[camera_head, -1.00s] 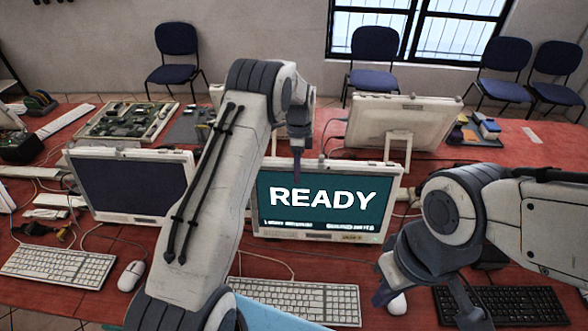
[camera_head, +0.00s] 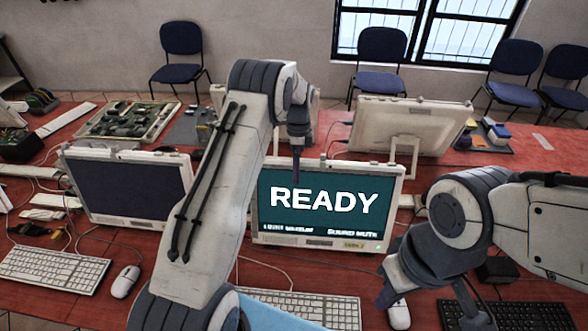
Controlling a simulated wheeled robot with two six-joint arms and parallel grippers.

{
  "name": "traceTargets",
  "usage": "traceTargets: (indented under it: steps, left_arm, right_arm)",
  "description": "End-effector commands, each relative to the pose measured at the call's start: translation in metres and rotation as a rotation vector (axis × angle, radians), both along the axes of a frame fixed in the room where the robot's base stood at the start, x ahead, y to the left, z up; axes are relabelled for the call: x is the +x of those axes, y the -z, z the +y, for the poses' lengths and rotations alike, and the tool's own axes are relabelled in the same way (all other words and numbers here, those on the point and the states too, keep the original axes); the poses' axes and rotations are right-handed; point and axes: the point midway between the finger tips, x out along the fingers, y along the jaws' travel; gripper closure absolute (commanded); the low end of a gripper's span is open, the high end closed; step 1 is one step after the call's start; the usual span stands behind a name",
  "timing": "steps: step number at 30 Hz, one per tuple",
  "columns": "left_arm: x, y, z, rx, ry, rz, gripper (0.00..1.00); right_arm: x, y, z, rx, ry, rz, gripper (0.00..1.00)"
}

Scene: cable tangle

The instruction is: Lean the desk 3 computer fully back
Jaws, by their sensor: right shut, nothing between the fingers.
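A white-framed computer (camera_head: 325,240) stands upright in the middle, its teal screen reading READY. It leans somewhat back, and its desk number is not readable. My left gripper (camera_head: 297,164) points down at the top edge of this computer, in front of its upper left part. It looks close to the edge, but I cannot tell whether it touches or whether its jaws are open. My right gripper (camera_head: 386,298) is shut and empty, low at the right beside a white mouse (camera_head: 400,316), apart from the computer.
A dark-screened computer (camera_head: 134,190) stands to the left. Another computer, seen from behind (camera_head: 405,122), stands at the back right. White keyboards (camera_head: 52,268), a black keyboard (camera_head: 545,314) and cables crowd the red desk. A parts tray (camera_head: 128,120) lies at the back left.

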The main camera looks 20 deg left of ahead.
Motion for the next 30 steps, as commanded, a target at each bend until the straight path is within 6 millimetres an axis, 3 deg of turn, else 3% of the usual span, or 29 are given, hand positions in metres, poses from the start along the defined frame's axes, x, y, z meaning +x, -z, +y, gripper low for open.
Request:
traceTargets:
  steps: [8,21,30]
  left_arm:
    - [0.004,-0.008,-0.005,-0.002,0.006,-0.003,0.20]
    - [0.016,-0.086,0.004,0.000,0.000,-0.003,0.20]
    - [0.018,-0.103,0.006,-0.001,0.000,0.000,0.20]
  right_arm:
    - [0.000,0.005,0.000,0.000,0.000,0.000,1.00]
    - [0.000,0.026,0.000,0.000,0.000,0.000,1.00]
    - [0.000,0.028,0.000,0.000,0.000,0.000,1.00]
